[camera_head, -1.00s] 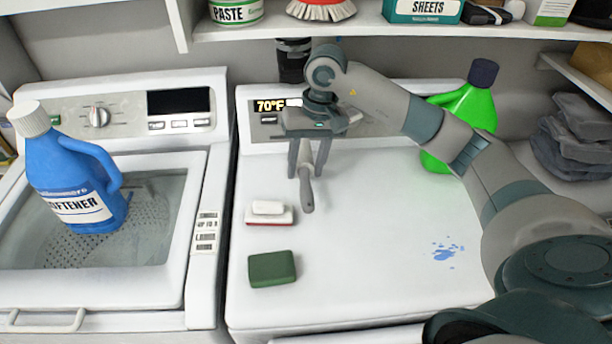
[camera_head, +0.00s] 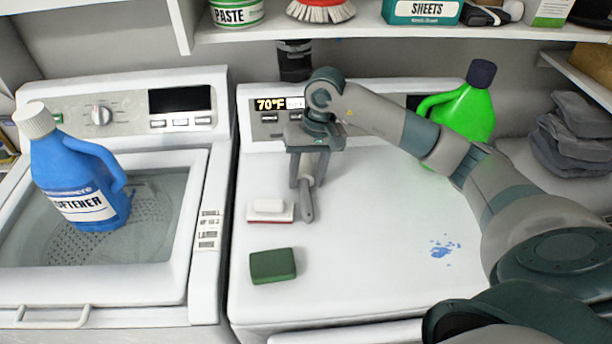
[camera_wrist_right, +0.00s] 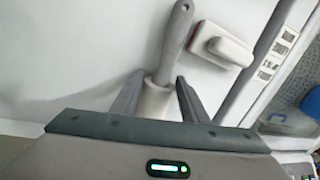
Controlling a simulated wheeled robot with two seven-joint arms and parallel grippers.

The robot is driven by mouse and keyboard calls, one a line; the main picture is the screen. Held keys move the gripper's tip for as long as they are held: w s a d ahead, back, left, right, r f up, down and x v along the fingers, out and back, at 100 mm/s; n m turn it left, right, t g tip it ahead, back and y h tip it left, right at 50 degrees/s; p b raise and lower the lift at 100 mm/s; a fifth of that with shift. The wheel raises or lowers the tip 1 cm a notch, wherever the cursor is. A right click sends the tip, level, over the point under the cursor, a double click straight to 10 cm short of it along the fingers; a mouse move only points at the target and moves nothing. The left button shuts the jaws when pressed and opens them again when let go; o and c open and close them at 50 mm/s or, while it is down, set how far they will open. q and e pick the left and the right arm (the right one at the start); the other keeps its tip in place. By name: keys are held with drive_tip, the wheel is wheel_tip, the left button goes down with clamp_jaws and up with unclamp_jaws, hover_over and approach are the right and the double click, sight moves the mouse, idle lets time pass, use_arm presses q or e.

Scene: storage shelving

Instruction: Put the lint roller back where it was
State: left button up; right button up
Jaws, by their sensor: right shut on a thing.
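The lint roller has a grey handle (camera_head: 308,205) that points toward the front of the dryer top. Its white roller (camera_wrist_right: 153,103) sits between the fingers of my right gripper (camera_head: 309,172), which is shut on it. In the right wrist view the two fingers (camera_wrist_right: 157,98) flank the roller. The handle's end is just right of a red-and-white brush or eraser (camera_head: 270,210). I cannot tell whether the roller touches the dryer top. My left gripper is not in view.
A green sponge (camera_head: 273,266) lies in front of the brush. A green bottle (camera_head: 468,112) stands at the back right. Blue liquid (camera_head: 443,247) is spilled on the dryer top (camera_head: 370,270). A blue softener bottle (camera_head: 75,180) is on the washer. A shelf (camera_head: 365,27) hangs above.

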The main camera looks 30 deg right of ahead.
drive_tip(key=o, duration=1)
drive_tip(key=shift+r, duration=0.1)
drive_tip(key=shift+r+p, duration=0.1)
drive_tip(key=shift+p, duration=0.2)
drive_tip(key=shift+r, duration=0.1)
wheel_tip(320, 180, up, 12)
drive_tip(key=d+b, duration=0.2)
drive_tip(key=b, duration=0.3)
drive_tip(key=shift+s+f, duration=0.25)
drive_tip(key=shift+s, duration=0.05)
